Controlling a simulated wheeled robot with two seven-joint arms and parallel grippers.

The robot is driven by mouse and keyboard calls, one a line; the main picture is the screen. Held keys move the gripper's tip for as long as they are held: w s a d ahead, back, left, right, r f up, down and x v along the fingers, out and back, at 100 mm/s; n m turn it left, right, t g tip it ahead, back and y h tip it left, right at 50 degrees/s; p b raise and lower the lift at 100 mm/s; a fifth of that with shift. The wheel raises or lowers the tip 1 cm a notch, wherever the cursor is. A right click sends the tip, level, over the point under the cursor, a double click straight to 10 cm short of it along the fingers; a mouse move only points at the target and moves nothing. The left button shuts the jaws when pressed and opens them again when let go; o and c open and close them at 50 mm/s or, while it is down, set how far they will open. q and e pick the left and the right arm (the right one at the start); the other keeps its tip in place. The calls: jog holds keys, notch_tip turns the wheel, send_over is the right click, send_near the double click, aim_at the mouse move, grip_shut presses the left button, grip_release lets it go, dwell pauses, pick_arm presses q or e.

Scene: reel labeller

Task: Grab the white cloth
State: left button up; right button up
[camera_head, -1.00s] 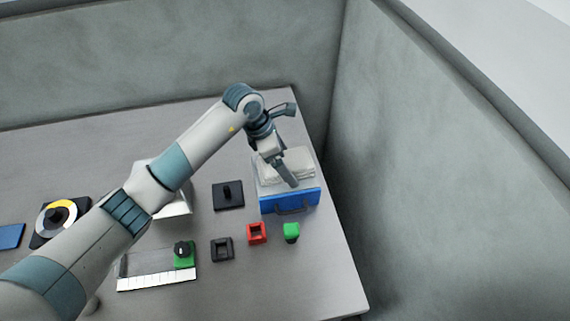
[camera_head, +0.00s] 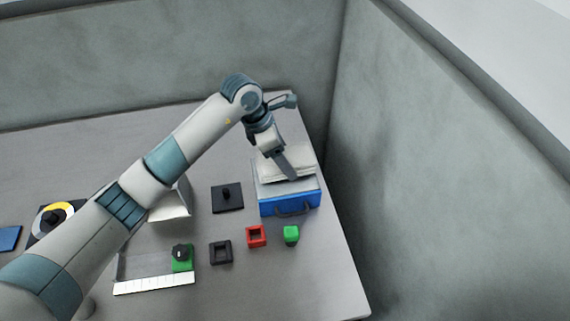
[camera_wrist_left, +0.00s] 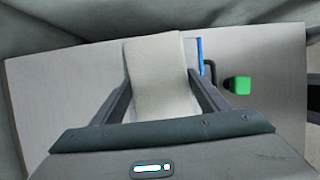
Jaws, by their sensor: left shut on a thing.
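The white cloth (camera_head: 301,159) is a folded, off-white slab above the blue box (camera_head: 290,203) at the right of the table. It fills the space between the fingers in the left wrist view (camera_wrist_left: 158,75). My left gripper (camera_head: 290,176) is shut on the cloth, with one finger showing across its front side in the head view. The cloth looks a little above the box's light top. Part of the cloth is hidden behind the gripper. My right gripper is in neither view.
In front of the box are a green block (camera_head: 291,234), a red square holder (camera_head: 256,236) and a black square holder (camera_head: 220,252). A black plate with a peg (camera_head: 227,197) lies left of the box. Grey walls stand close behind and to the right.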

pick_arm(q)
jog(key=shift+w+r+b, duration=0.1)
jog(key=shift+r+b, duration=0.3)
jog(key=shift+r, duration=0.2)
jog(key=s+d+r+b, duration=0.3)
jog(key=s+r, duration=0.4)
jog(key=s, duration=0.4)
jog(key=shift+s+d+r+b, duration=0.15)
jog(key=shift+d+r+b, duration=0.2)
jog(key=shift+b, duration=0.45)
jog(key=shift+f, duration=0.2)
